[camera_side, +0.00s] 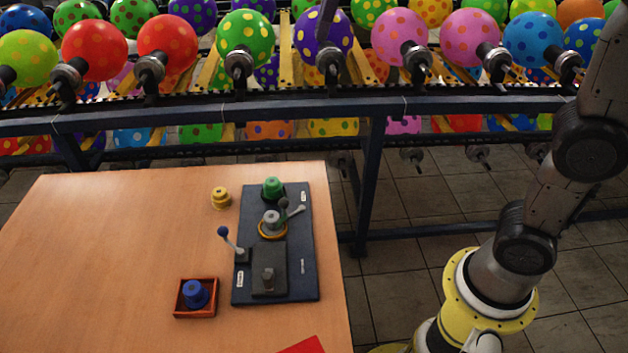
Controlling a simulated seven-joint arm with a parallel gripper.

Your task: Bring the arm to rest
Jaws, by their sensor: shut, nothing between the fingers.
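My arm stands at the right, with its base (470,300) beside the table and its links rising out of the top right of the picture. I cannot make out my gripper in this view. A thin dark shape (327,14) comes in from the top edge in front of a purple balloon; I cannot tell what it is. No part of my arm that shows touches the table or the things on it.
The wooden table (110,260) holds a dark printing plate (303,265) with levers, a green knob (272,187), a yellow piece (221,198) and a red tray (180,310) with a blue piece (195,293). A rack rail (180,119) with several balloons runs behind.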

